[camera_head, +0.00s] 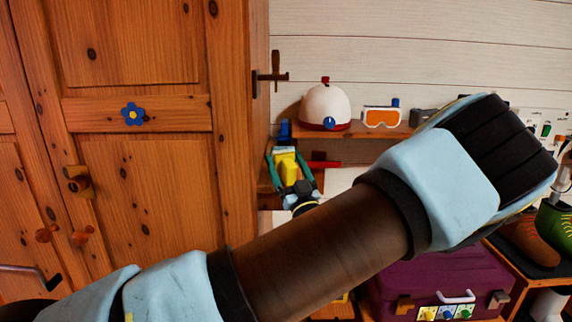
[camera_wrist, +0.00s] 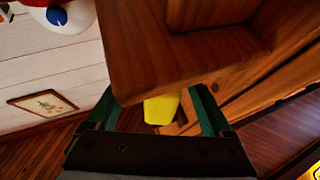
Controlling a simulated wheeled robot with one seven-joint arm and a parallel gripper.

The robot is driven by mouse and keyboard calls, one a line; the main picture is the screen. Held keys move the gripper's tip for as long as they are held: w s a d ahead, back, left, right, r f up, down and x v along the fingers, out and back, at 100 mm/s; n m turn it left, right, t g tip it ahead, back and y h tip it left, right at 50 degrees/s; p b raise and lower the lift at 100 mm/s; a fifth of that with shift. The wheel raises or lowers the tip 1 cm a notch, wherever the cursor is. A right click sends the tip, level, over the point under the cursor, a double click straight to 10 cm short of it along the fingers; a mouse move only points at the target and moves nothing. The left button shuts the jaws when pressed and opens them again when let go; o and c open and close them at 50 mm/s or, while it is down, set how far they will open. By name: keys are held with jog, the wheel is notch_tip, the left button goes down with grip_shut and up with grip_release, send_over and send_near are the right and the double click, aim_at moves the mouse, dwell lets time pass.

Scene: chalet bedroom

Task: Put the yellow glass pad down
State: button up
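The yellow glass pad (camera_head: 288,166) shows between the green fingers of my gripper (camera_head: 286,160) in the head view, by the left end of the wooden shelves. In the wrist view the yellow pad (camera_wrist: 162,108) shows between the two spread fingers of my gripper (camera_wrist: 158,98). Gaps show on both sides of it, and neither finger is seen touching it. The pad's upper edge meets the wooden shelf edge in that view, so its full shape is hidden. What supports the pad cannot be seen.
The wooden shelf (camera_wrist: 190,55) is close in front of my fingers. A white helmet (camera_head: 326,104) and orange goggles (camera_head: 381,117) stand on the upper shelf (camera_head: 370,131). A tall wooden wardrobe (camera_head: 150,190) is at left. A purple case (camera_head: 440,278) stands below at right.

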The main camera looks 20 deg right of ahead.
aim_at(292, 178)
jog(key=shift+o, duration=1)
jog(key=shift+r, duration=0.2)
jog(key=b+v, duration=0.5)
jog(key=v, duration=0.5)
jog(key=shift+s+f, duration=0.15)
jog(key=shift+f, duration=0.15)
jog(key=shift+s+f+b, duration=0.25)
jog(key=shift+s+b, duration=0.2)
jog(key=shift+s, duration=0.3)
